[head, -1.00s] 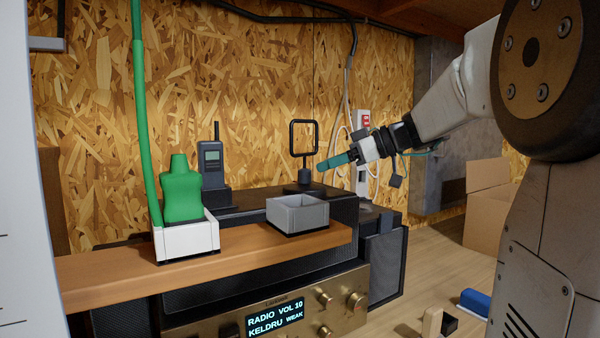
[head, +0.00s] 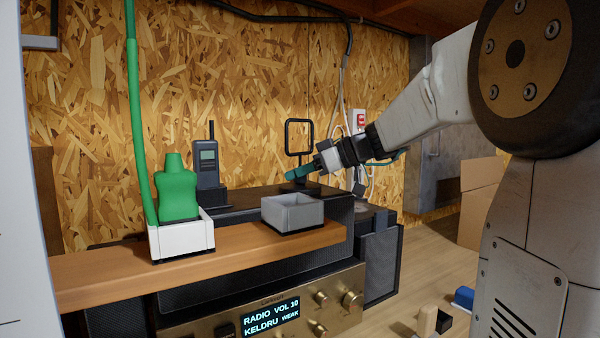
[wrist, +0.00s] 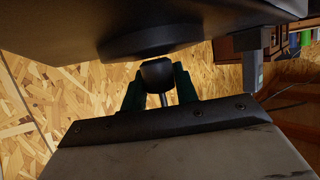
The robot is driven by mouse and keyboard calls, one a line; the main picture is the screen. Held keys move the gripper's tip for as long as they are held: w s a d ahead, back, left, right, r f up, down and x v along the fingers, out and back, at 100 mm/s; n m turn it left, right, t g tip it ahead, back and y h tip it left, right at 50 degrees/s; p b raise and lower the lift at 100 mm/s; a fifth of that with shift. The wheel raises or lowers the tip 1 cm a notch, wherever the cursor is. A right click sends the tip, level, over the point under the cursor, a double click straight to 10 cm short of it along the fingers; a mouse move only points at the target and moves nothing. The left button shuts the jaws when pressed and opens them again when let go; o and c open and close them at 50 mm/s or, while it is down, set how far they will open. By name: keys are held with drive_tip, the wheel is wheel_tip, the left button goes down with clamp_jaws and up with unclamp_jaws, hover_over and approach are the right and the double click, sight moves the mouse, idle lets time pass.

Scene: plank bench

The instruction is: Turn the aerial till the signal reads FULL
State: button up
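The aerial (head: 299,122) is a black square loop on a thin stem, standing on a dark round base on the black cabinet. Its loop faces the head camera nearly flat on. My gripper (head: 292,173) is at the foot of the aerial, its teal fingers apart. In the wrist view the dark hub of the aerial (wrist: 157,74) lies between the two finger ends (wrist: 157,90), with its stem below; whether they touch it I cannot tell. In the head view the fingers partly hide the hub. The radio display (head: 270,318) reads RADIO VOL 10, KELDRU WEAK.
A grey open box (head: 291,214) sits just in front of the aerial, close to my gripper. A green bottle (head: 178,195) in a white holder and a handheld radio (head: 208,165) stand to the left. A cardboard box (head: 482,190) stands at the right.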

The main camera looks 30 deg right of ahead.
drive_tip(key=shift+m+t+h, duration=0.3)
drive_tip(key=shift+m+h, duration=0.1)
drive_tip(key=m+t+h, duration=0.2)
drive_tip(key=m+h, duration=0.2)
drive_tip(key=h, duration=0.1)
drive_tip(key=shift+a+m, duration=0.15)
drive_tip(key=shift+m, duration=0.15)
drive_tip(key=shift+m+t+h, duration=0.4)
drive_tip(key=shift+m+h, duration=1.2)
drive_tip(key=shift+h, duration=0.2)
drive_tip(key=shift+m+h, duration=0.5)
drive_tip(key=shift+h, duration=0.1)
drive_tip(key=o, duration=1)
drive_tip(key=shift+d, duration=0.2)
drive_tip(key=shift+c, duration=0.2)
drive_tip(key=shift+s, duration=0.1)
